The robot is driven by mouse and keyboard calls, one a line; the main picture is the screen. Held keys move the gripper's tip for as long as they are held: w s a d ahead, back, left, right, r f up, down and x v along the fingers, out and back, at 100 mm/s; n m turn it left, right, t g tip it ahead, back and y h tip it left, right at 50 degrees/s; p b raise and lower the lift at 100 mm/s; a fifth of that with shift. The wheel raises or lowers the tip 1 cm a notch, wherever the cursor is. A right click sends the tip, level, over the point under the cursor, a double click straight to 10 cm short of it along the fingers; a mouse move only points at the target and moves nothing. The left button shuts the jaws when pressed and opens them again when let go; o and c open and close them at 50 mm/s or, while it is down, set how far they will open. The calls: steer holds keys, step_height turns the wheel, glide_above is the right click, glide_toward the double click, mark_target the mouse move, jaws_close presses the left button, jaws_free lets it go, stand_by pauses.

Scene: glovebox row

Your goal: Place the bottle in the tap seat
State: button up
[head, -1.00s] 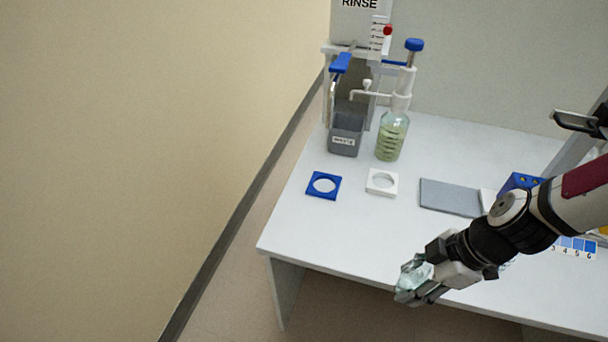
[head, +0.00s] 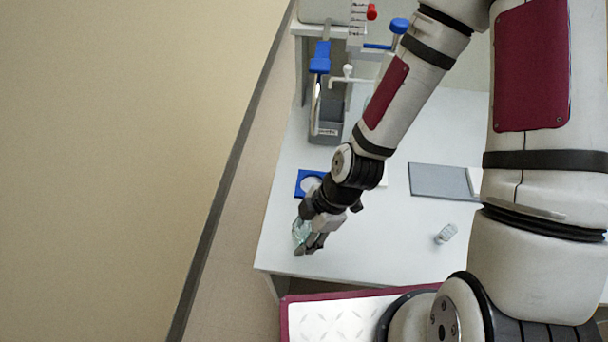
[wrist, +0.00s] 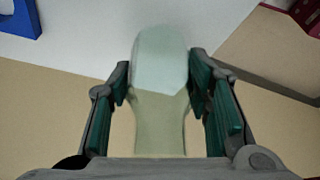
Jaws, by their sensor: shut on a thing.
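My gripper (head: 308,243) is shut on a clear, pale green bottle (head: 299,232) in the head view. The bottle also shows between the two fingers in the wrist view (wrist: 160,88). It is held near the table's left front edge. A blue square seat with a round hole (head: 302,178) lies on the table just behind the gripper, partly covered by my arm. Its corner shows at the top left of the wrist view (wrist: 22,22). The blue-levered tap (head: 320,62) stands farther back. A white square seat (head: 384,178) is almost wholly hidden by my arm.
A grey pad (head: 438,181) lies on the table to the right. A small clear container (head: 446,233) is near the front, right of the gripper. The white table (head: 390,245) is bare between them. A wall is at the left.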

steer(key=w+b, duration=0.2)
steer(key=w, duration=0.1)
steer(key=w+b, duration=0.1)
steer(key=shift+w+d+f, duration=0.25)
steer(key=shift+w+d, duration=0.05)
steer(key=shift+d, duration=0.1)
steer(key=w+b, duration=0.1)
steer(key=b, duration=0.1)
steer(key=w+b, duration=0.1)
steer(key=b, duration=0.2)
steer(key=shift+d, duration=0.25)
steer(key=w, duration=0.2)
steer(key=w+d+b, duration=0.1)
steer(key=w, duration=0.4)
steer(key=shift+d+r, duration=0.2)
steer(key=shift+d, duration=0.05)
steer(key=w, duration=0.2)
steer(key=f, duration=0.1)
steer(key=shift+w+d+b, duration=0.25)
steer(key=shift+w+b, duration=0.15)
steer(key=shift+f, duration=0.25)
steer(key=shift+f, duration=0.1)
steer(key=o, duration=1.3)
